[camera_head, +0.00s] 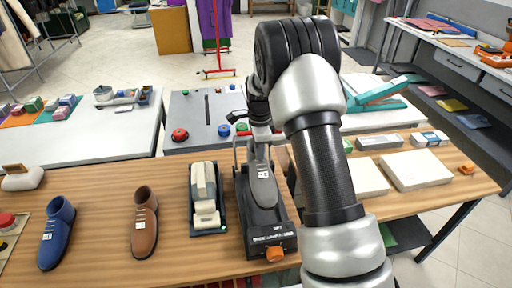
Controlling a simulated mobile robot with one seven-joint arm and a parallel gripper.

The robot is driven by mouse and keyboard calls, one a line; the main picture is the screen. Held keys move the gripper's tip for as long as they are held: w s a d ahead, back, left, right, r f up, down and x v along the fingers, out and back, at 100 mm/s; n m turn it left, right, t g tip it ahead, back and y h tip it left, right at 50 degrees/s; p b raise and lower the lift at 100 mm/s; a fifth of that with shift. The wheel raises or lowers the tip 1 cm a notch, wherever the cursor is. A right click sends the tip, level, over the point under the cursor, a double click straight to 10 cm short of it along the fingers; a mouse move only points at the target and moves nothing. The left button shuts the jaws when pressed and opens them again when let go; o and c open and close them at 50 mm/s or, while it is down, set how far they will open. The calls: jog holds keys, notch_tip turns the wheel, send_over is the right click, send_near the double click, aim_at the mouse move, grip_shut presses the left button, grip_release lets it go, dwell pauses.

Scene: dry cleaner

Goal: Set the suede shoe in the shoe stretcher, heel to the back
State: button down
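A grey shoe (264,188) with a white tag sits on or in a black device with an orange knob, which looks like the shoe stretcher (267,232). Its toe points toward the near side and its heel end is at the far side, under my gripper (262,150). I cannot tell whether it is fully seated. My gripper is at the heel end of the shoe; its fingers are small and partly hidden by my arm, so their opening is unclear. A brown shoe (144,224) and a blue shoe (56,235) stand to the left on the wooden table. Which shoe is suede is not certain.
A beige and white device (206,195) stands close left of the stretcher. White slabs (415,170) and boxes lie to the right. A grey panel with coloured buttons (205,112) is behind. Bare wood (105,220) lies between the blue and brown shoes.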

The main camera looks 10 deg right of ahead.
jog(key=shift+w, duration=0.1)
jog(key=shift+s+f+b, duration=0.25)
jog(key=shift+f+b, duration=0.2)
jog(key=shift+f, duration=0.1)
jog(key=shift+w+f+b, duration=0.1)
jog(key=shift+f+b, duration=2.85)
jog(key=shift+f, duration=1.95)
jog(key=shift+f, duration=0.3)
jog(key=c, duration=1.9)
grip_release()
jog(key=shift+o, duration=0.2)
